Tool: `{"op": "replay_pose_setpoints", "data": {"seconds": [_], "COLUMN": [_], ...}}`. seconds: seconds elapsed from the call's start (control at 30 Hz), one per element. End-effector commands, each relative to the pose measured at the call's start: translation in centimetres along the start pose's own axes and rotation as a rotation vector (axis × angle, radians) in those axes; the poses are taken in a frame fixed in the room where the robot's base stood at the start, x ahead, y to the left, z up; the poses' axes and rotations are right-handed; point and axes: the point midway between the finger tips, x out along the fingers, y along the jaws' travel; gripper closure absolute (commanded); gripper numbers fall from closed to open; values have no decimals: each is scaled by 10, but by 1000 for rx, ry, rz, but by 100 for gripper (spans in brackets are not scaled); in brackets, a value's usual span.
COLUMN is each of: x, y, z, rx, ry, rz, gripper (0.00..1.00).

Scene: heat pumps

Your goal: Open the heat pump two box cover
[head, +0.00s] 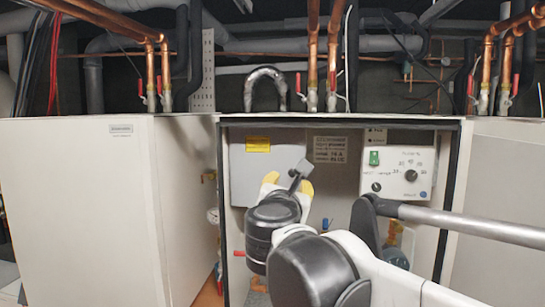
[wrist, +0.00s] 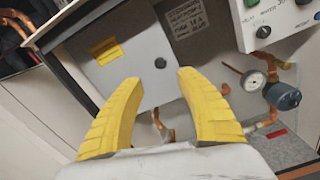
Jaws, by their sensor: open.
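The heat pump in the middle stands with its front open, inside a dark frame (head: 340,121). The grey box cover (head: 242,178) with a yellow label (head: 258,144) sits flat at the upper left of its inside. In the wrist view the cover (wrist: 120,78) shows a black round knob (wrist: 160,62) near its right side. My gripper (head: 288,183) is in front of the cover's lower right part in the head view. In the wrist view my gripper (wrist: 158,78) is open and empty, its yellow fingers spread, with the knob beyond the gap between the tips.
A control panel (head: 398,172) with a green switch and dials is right of the cover. A pressure gauge (wrist: 253,81) and copper pipes lie lower right in the wrist view. A closed white cabinet (head: 85,210) stands left and another (head: 505,190) right. Pipes run above.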

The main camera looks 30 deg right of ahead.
Motion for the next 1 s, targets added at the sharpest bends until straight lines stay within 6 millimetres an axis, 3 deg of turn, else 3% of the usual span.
{"op": "replay_pose_setpoints", "data": {"seconds": [0.6,1.0], "x": [98,106], "y": [0,-1], "z": [1,0], "rx": [-3,-2], "ry": [-2,-1], "rz": [-1,0], "gripper": [57,57]}}
